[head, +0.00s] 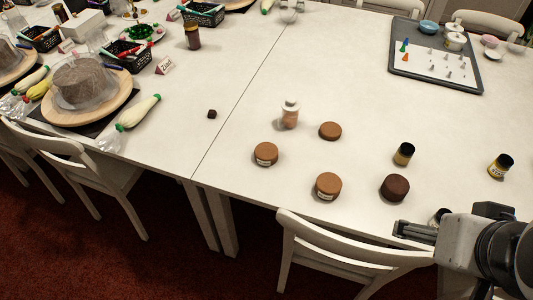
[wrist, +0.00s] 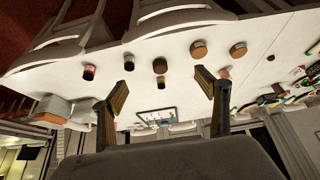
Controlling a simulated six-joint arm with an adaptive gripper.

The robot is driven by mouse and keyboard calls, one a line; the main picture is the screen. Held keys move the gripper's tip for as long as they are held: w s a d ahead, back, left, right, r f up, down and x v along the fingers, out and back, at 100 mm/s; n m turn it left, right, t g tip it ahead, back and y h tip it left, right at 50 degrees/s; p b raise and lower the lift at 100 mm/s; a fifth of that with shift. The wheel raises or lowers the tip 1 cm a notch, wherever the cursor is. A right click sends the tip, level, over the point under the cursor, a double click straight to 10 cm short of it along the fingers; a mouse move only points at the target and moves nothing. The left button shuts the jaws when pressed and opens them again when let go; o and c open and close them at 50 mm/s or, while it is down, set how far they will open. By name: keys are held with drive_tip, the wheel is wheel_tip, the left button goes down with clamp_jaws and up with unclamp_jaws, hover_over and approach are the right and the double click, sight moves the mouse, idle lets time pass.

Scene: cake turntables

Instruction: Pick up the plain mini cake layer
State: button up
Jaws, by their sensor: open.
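Three brown mini cake layers and one darker one stand on the white table. The thin layer (head: 330,131) at the back shows no label and looks like the plain one; it also shows in the wrist view (wrist: 224,72). Two others, the left layer (head: 266,154) and the front layer (head: 328,186), carry pale labels on their sides. The dark layer (head: 394,187) is nearest my gripper and shows no clear label. My gripper (head: 412,232) is at the table's front right, apart from all layers. In the wrist view its fingers (wrist: 162,92) are spread and empty.
A bottle (head: 290,114) stands just left of the thin layer. Dark-capped jars (head: 404,154) (head: 500,167) stand to the right. A grey tray (head: 478,88) lies at the back right. A chair (head: 340,245) stands at the front edge. The table's middle is mostly clear.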

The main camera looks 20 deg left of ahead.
drive_tip(key=w+a+f+n+t+y, duration=0.1)
drive_tip(key=w+a, duration=0.2)
drive_tip(key=w, duration=0.4)
drive_tip(key=w+a+n+t, duration=0.1)
drive_tip(key=w+a, duration=0.2)
drive_tip(key=w, duration=0.5)
drive_tip(key=n+t+y, duration=0.3)
drive_tip(key=n+y, duration=0.1)
drive_tip(key=y, duration=0.2)
hover_over(269, 156)
drive_tip(key=f, duration=2.3)
drive_tip(key=shift+d+f, duration=0.15)
drive_tip(key=shift+d, duration=0.15)
drive_tip(key=shift+s+a+f+n, duration=0.1)
drive_tip(key=shift+a+f+n, duration=0.2)
drive_tip(key=shift+a+f, duration=0.05)
drive_tip(key=shift+f, duration=1.75)
